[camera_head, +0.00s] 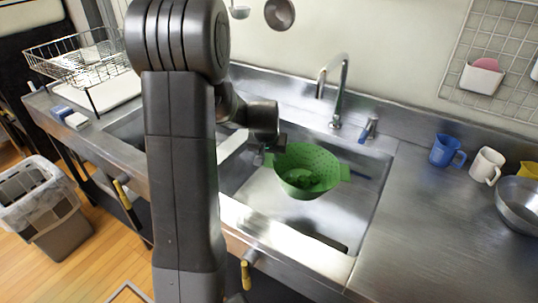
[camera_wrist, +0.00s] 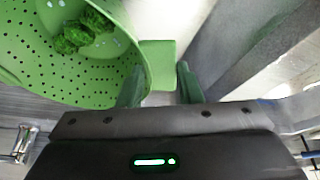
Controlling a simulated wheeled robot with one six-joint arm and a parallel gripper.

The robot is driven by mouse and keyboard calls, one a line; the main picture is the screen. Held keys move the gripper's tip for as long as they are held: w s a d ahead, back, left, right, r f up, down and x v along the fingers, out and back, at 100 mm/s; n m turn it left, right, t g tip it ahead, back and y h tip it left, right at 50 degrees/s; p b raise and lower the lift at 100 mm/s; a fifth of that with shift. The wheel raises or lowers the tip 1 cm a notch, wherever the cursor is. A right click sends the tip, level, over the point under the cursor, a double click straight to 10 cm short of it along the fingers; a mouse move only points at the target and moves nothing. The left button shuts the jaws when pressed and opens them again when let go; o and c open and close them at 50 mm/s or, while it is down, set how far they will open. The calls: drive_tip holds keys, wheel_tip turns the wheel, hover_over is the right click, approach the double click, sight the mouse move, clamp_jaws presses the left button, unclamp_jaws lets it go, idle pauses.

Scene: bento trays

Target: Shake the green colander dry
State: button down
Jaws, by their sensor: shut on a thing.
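The green colander (camera_head: 322,163) is held over the sink basin, near the tap, in the head view. It is perforated and has tab handles. Leafy greens (camera_wrist: 82,32) lie inside it, with a few pale bits or drops beside them. My gripper (camera_head: 266,157) is at the colander's left side. In the wrist view my gripper (camera_wrist: 160,82) has its two fingers on either side of the colander's handle tab (camera_wrist: 157,62), shut on it. The colander's bowl lies to the left of the fingers there. The exact contact is partly hidden.
The metal sink (camera_head: 345,215) has a tap (camera_head: 340,95) behind the colander. A blue mug (camera_head: 443,151), a white mug (camera_head: 486,164) and a metal bowl (camera_head: 519,203) stand on the right counter. A wire dish rack (camera_head: 82,65) stands at left. The front right counter is clear.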

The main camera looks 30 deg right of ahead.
drive_tip(key=shift+f, duration=0.6)
drive_tip(key=shift+r+p, duration=0.6)
drive_tip(key=shift+r, duration=0.85)
wheel_tip(320, 180, down, 3)
drive_tip(key=shift+r+b, duration=0.1)
drive_tip(key=shift+b, duration=1.05)
wheel_tip(320, 180, up, 3)
drive_tip(key=shift+f+p, duration=0.1)
drive_tip(key=shift+p, duration=0.9)
drive_tip(key=shift+f+b, duration=1.15)
drive_tip(key=shift+f, duration=0.3)
drive_tip(key=shift+r, duration=0.2)
